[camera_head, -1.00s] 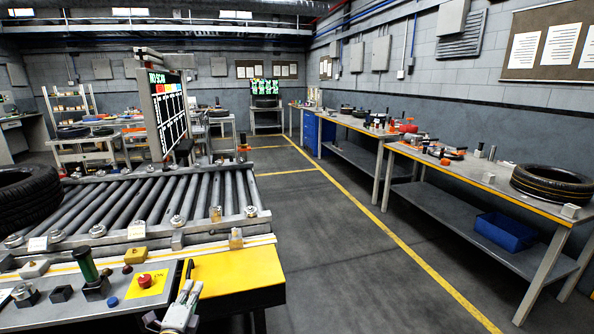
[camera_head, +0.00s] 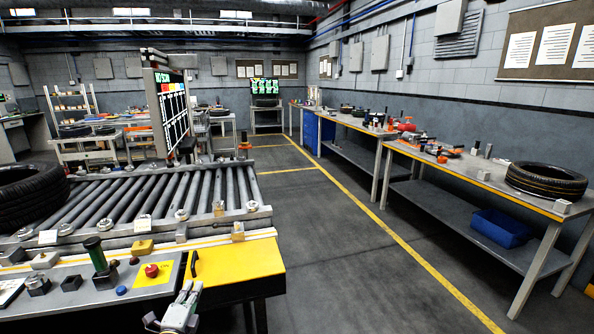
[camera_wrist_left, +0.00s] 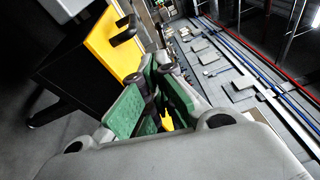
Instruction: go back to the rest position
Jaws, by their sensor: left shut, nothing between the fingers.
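My left gripper (camera_head: 184,302) shows at the bottom of the head view, in front of the yellow panel (camera_head: 235,265) at the front right of the conveyor bench. It is shut and empty. In the left wrist view its green-padded fingers (camera_wrist_left: 155,92) come together with nothing held between them. The yellow panel also shows there (camera_wrist_left: 108,45), beyond the fingers on the left. My right gripper is not in either view.
A tyre (camera_head: 30,192) rests at the left of the roller conveyor (camera_head: 150,193). Workbenches with another tyre (camera_head: 546,180) line the right wall. The floor (camera_head: 330,240) between is clear.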

